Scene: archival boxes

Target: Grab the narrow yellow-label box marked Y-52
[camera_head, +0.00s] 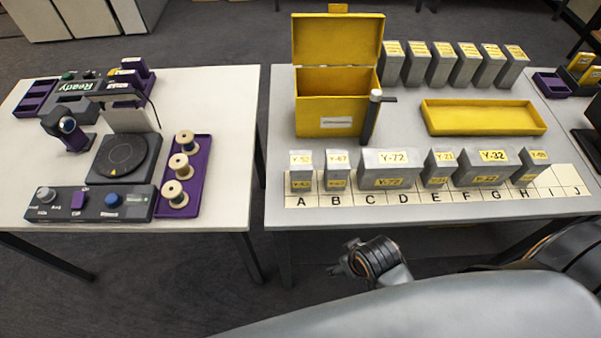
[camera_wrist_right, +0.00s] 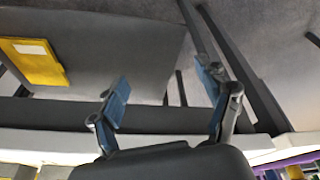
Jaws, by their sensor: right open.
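A narrow grey box (camera_head: 301,171) with yellow labels stands upright over letter A, at the left end of the lettered strip; its small top label seems to read Y-52. My right gripper (camera_head: 345,262) hangs in front of the table's front edge, below and to the right of that box and apart from it. In the right wrist view the same gripper (camera_wrist_right: 168,100) has its two blue-padded fingers spread, with nothing between them. My left gripper is not in view.
Similar grey boxes stand along the strip: a narrow one (camera_head: 338,170) over B, a wide Y-72 (camera_head: 389,170), and others to the right. Behind are an open yellow box (camera_head: 325,117), a dark upright tool (camera_head: 371,118) and a yellow tray (camera_head: 483,128). A gap separates the left table (camera_head: 215,105).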

